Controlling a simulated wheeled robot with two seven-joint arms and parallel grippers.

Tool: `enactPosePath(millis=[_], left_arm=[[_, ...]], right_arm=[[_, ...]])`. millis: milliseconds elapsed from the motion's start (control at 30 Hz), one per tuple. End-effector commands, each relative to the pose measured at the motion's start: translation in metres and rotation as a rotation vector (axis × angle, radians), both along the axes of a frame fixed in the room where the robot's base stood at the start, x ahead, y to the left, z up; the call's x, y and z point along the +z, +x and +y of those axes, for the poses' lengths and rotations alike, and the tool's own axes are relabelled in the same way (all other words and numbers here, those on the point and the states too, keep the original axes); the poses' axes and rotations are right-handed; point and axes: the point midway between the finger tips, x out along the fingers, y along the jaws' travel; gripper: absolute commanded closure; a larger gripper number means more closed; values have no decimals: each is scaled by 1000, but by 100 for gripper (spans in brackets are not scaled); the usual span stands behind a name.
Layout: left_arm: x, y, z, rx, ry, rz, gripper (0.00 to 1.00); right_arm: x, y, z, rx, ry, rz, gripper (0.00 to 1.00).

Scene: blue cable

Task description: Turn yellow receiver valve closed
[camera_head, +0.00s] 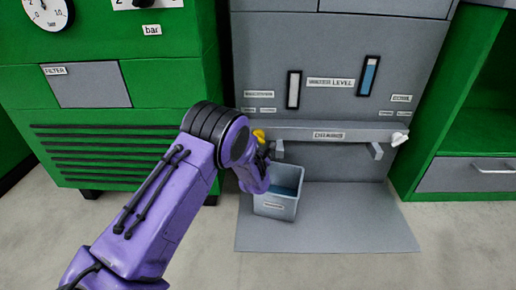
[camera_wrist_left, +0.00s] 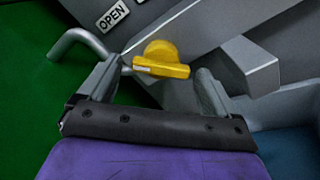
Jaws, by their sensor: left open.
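The yellow valve (camera_head: 259,134) sits at the left end of the grey panel's ledge, partly hidden behind my left gripper (camera_head: 262,152). In the left wrist view, the yellow valve handle (camera_wrist_left: 162,60) has a round hub and a flat bar with a pale mark at its left end. The bar lies nearly level in that picture, tilted slightly down to the right. My left gripper (camera_wrist_left: 160,68) is open, with one finger on each side of the handle near the fingertips. Contact cannot be told. An OPEN label (camera_wrist_left: 112,14) is above left of the handle. My right gripper is out of view.
A grey bin (camera_head: 275,206) with a blue interior stands below the ledge (camera_head: 350,130), close to my left gripper. A white valve (camera_head: 399,139) is at the ledge's right end. Green cabinets (camera_head: 170,80) flank the panel. The grey mat (camera_head: 350,225) is clear to the right.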

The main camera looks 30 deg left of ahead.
Motion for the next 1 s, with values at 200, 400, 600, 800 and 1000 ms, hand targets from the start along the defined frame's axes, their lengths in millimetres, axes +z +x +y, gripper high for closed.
enactPosePath(millis=[200, 400, 600, 800, 1000], left_arm=[[0, 9, 5, -1, 0, 2, 8], [0, 9, 4, -2, 0, 2, 25], [0, 9, 4, -3, 1, 2, 63], [1, 10, 2, -3, 2, 1, 65], [3, 11, 3, -4, 28, 16, 65]], right_arm=[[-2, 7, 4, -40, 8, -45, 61], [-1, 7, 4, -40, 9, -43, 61], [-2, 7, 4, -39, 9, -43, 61], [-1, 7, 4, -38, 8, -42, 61], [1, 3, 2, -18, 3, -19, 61]])
